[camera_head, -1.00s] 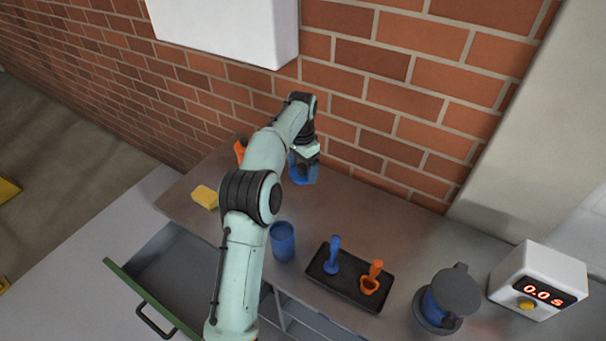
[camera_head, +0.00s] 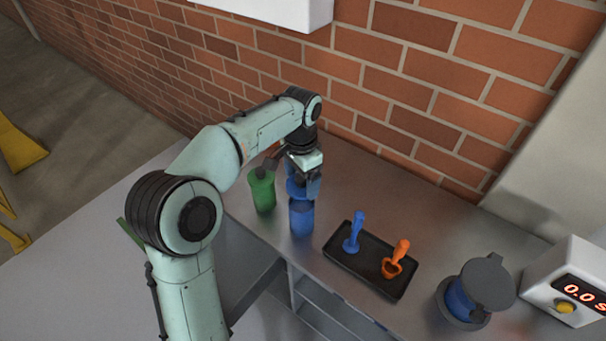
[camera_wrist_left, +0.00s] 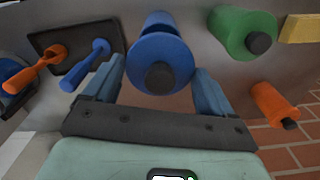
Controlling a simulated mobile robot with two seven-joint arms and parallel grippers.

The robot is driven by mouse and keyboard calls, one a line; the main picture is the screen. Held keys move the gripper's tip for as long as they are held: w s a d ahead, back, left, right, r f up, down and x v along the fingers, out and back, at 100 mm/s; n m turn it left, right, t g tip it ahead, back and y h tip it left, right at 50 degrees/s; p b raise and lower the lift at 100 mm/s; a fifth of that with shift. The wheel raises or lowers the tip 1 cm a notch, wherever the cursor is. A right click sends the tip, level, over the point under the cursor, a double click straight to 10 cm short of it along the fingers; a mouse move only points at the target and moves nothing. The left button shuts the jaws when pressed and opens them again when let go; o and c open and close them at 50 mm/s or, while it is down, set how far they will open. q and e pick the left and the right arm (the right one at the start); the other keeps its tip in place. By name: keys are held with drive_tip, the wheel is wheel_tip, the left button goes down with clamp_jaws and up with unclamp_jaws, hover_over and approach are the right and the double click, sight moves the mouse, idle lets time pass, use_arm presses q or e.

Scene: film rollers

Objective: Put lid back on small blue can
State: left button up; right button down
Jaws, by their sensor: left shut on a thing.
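My left gripper (camera_head: 303,180) is shut on a blue lid (camera_head: 295,188) and holds it over the small blue can (camera_head: 301,217). The can stands open-topped on the counter. In the left wrist view the lid (camera_wrist_left: 150,52) shows as a round blue disc with a dark knob (camera_wrist_left: 159,76), between the two blue-grey fingers of the left gripper (camera_wrist_left: 155,92). Part of the can (camera_wrist_left: 158,22) shows behind the lid. The lid looks close above the rim; I cannot tell whether they touch. My right gripper is not in view.
A green can (camera_head: 263,192) stands just left of the blue can. A black tray (camera_head: 371,276) with a blue and an orange tool is to its right. A dark-lidded blue container (camera_head: 463,298) and a timer (camera_head: 570,290) are farther right. A brick wall (camera_head: 400,90) bounds the back.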

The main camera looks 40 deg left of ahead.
sight(301, 188)
use_arm(q)
wheel_tip(301, 188, down, 4)
drive_tip(key=b, duration=0.3)
drive_tip(key=shift+f+b, duration=0.55)
drive_tip(key=shift+f, duration=0.4)
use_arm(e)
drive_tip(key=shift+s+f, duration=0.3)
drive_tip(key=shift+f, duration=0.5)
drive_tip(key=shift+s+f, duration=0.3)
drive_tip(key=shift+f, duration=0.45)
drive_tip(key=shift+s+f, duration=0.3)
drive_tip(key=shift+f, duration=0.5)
use_arm(q)
drive_tip(key=shift+p, duration=0.4)
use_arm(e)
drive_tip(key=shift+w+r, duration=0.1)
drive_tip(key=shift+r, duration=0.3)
use_arm(q)
drive_tip(key=shift+f, duration=0.15)
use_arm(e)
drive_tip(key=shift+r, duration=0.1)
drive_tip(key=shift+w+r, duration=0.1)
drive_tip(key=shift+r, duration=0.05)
use_arm(q)
drive_tip(key=o, duration=0.8)
drive_tip(key=shift+o, duration=0.2)
drive_tip(key=shift+p, duration=0.3)
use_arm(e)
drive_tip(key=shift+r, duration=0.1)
